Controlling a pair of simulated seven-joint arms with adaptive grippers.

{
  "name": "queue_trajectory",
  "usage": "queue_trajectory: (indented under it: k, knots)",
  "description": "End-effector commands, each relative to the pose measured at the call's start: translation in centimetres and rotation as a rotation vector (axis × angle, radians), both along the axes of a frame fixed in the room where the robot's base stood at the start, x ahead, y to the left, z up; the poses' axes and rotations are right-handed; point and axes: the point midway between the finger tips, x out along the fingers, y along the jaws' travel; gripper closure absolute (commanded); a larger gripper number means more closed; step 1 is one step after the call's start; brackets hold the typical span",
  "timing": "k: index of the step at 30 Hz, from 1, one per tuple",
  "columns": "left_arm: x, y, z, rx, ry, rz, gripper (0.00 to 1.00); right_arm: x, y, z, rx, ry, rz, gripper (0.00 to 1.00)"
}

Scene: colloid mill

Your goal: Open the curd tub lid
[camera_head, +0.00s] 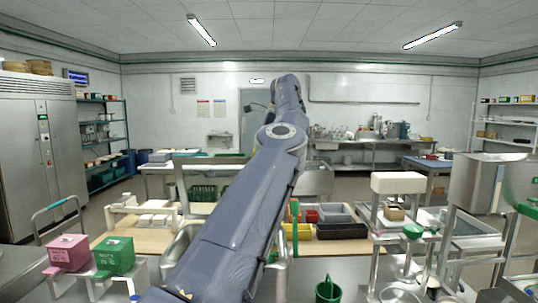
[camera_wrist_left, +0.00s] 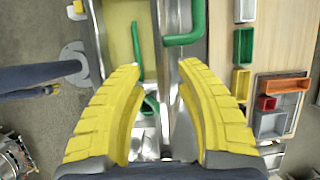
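In the left wrist view my left gripper (camera_wrist_left: 160,68) is open, with its two yellow ribbed fingers apart and nothing held between them. Beyond the fingertips is a steel-rimmed tub (camera_wrist_left: 98,38) with a yellowish surface inside and a thin green bar over it. An L-shaped green handle (camera_wrist_left: 197,25) lies just past the right fingertip; I cannot tell what it joins. In the head view my left arm covers the middle, hiding its gripper and most of the steel tub (camera_head: 178,247). An upright green bar (camera_head: 295,213) shows right of the arm. My right gripper is not in view.
A pink box (camera_head: 68,252) and a green box (camera_head: 114,256) stand at front left. Grey, red and yellow bins (camera_head: 341,230) sit on the wooden top right of my arm. A green bucket (camera_head: 328,291) is at the front. Steel equipment (camera_head: 484,186) fills the right side.

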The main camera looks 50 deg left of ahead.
Motion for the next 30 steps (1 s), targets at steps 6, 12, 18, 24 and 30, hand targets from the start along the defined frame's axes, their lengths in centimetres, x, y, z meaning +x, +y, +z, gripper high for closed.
queue_trajectory:
  k: [6, 12, 18, 24, 30]
  knots:
    - [1.7, -1.8, 0.0, -0.001, 0.0, -0.003, 0.66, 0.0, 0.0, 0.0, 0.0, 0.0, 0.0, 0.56]
    - [2.3, -2.5, 0.0, 0.001, -0.001, 0.001, 0.66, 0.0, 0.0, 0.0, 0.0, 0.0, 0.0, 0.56]
    - [2.3, -2.6, 0.0, 0.0, 0.0, 0.001, 0.66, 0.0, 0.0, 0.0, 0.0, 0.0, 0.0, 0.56]
    - [2.4, -2.6, 0.1, 0.001, -0.002, 0.003, 0.7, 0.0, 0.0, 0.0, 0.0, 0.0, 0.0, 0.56]
    - [3.1, -2.8, 0.4, 0.029, -0.108, 0.127, 0.93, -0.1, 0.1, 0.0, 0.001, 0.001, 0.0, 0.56]
